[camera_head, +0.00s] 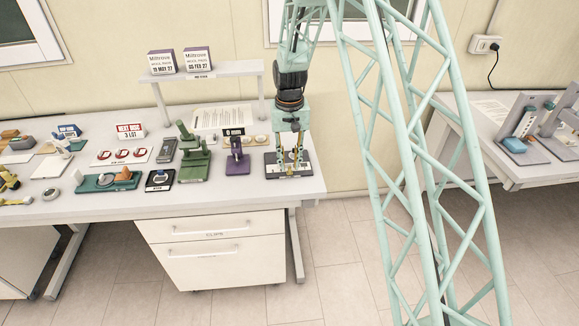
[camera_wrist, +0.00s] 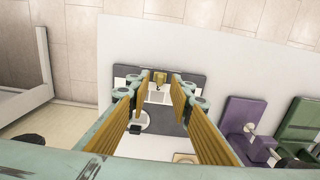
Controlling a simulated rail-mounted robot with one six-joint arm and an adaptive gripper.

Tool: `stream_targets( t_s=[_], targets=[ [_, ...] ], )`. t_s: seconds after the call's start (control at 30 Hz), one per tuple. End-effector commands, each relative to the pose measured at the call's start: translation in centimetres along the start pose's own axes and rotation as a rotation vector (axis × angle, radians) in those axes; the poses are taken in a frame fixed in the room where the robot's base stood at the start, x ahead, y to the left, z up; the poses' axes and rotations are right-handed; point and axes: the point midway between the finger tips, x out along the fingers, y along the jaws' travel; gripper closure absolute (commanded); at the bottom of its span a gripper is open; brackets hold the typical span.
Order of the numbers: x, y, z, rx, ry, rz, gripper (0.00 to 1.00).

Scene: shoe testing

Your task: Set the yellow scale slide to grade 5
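My gripper (camera_head: 291,157) points down over a dark device (camera_head: 272,170) at the right end of the bench. In the wrist view, the gripper (camera_wrist: 157,90) has its two fingers, lined with orange-yellow pads, standing apart with a clear gap. A small yellow block (camera_wrist: 160,76), which looks like the scale slide, shows between the fingertips, near the outer edge of the dark base (camera_wrist: 190,78). Neither finger visibly touches it. A white plate (camera_wrist: 157,97) lies beside it; any grade marks are too small to read. In the head view the fingers largely cover the slide.
A purple stand (camera_head: 237,163) and a green stand (camera_head: 193,160) are left of the device. A raised shelf (camera_head: 215,72) with two date boxes stands behind. The bench's right edge is close, with open floor beyond. A second table (camera_head: 465,125) is at right.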

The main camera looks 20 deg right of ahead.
Motion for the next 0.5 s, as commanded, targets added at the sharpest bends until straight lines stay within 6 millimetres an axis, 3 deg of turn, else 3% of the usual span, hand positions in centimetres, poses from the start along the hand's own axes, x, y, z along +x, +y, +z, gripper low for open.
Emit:
stream_targets(
  t_s=[0.2, 0.5],
  targets=[
    [1.5, 0.0, 0.0, 0.000, 0.000, 0.000, 0.80],
    [2.0, 0.0, 0.0, 0.000, 0.001, 0.000, 0.80]
  ],
)
